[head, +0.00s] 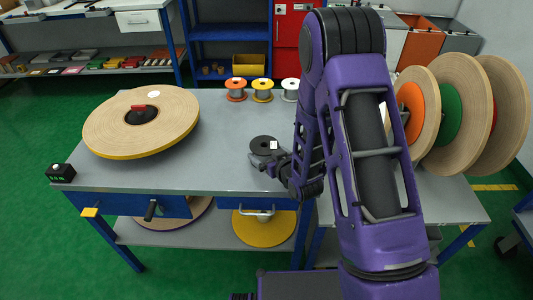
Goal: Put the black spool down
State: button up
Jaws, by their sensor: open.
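The black spool (262,143) shows in the head view near the front right of the grey workbench (215,125). It looks upright, with its dark flange on top and a small white patch at its right side. My gripper (266,161) is at the spool's near side, low over the bench top. The jaws are open. The gripper and wrist hide part of the spool's near side, and I cannot tell whether a finger touches it. The spool appears to rest on the bench.
A large tape reel (170,112) on a hub fills the bench's left. Small orange (236,88), yellow (262,88) and white (290,88) spools line the back edge. Big reels (460,110) stand at right behind my arm. The bench middle is clear.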

jog(key=shift+r, duration=0.25)
jog(key=p+v, duration=0.2)
jog(key=v, duration=0.8)
jog(key=shift+r, duration=0.2)
jog(key=shift+p+v, duration=0.55)
jog(key=shift+v, duration=0.35)
jog(key=shift+f, duration=0.15)
